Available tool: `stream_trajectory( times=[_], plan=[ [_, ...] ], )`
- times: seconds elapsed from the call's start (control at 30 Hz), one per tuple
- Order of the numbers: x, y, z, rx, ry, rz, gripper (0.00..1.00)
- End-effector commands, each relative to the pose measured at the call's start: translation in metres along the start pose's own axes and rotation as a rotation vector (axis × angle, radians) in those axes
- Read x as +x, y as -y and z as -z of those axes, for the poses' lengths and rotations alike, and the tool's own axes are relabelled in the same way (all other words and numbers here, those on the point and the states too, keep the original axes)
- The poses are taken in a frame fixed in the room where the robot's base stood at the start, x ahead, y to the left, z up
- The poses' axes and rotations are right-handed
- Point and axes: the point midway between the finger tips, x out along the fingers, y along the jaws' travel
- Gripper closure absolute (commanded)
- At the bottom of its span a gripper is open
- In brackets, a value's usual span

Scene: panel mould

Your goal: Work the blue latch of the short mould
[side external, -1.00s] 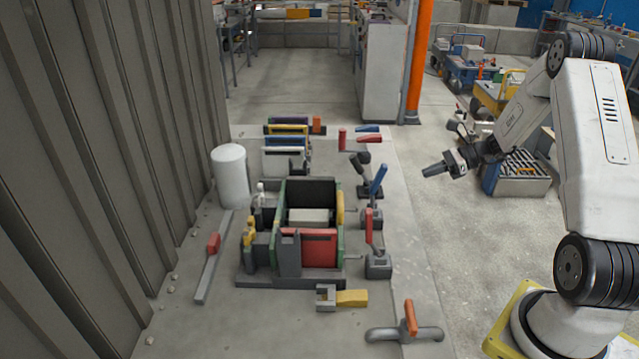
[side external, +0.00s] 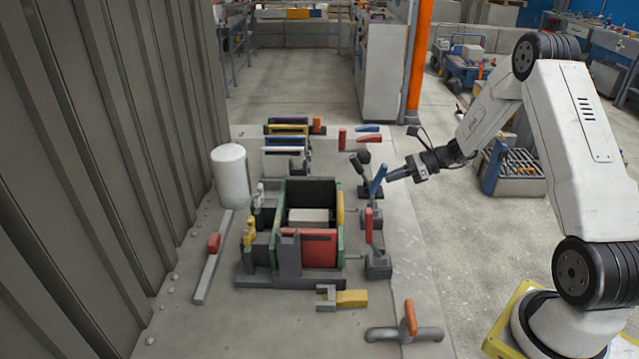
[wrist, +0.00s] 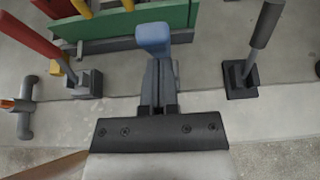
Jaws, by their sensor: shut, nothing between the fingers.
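The blue latch (side external: 377,184) is an upright lever with a blue handle on a dark base, at the right side of the mould (side external: 307,250). The mould is a box with green, red, black and yellow parts. My gripper (side external: 389,178) is shut and empty, its tip right beside the blue handle on the right. In the wrist view, the blue latch (wrist: 153,36) stands just beyond the tips of my shut gripper (wrist: 158,68). The fingers hide its lower part. I cannot tell whether they touch it.
A red lever (side external: 368,226) stands nearer the camera and a grey lever (side external: 361,164) stands farther back, both close by.

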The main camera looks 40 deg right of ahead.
Motion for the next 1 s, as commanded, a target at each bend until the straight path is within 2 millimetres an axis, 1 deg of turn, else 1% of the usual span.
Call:
stream_trajectory(
  times=[0.27, 0.47, 0.8, 0.9, 1.0],
  plan=[
    [0.000, 0.000, -0.001, -0.001, -0.004, -0.001, 1.00],
    [0.006, -0.001, -0.007, -0.004, -0.068, -0.005, 1.00],
    [0.027, -0.001, -0.023, -0.004, -0.288, -0.005, 1.00],
    [0.034, 0.000, -0.027, -0.004, -0.326, -0.002, 1.00],
    [0.040, -0.001, -0.030, -0.001, -0.328, -0.002, 1.00]
  ],
)
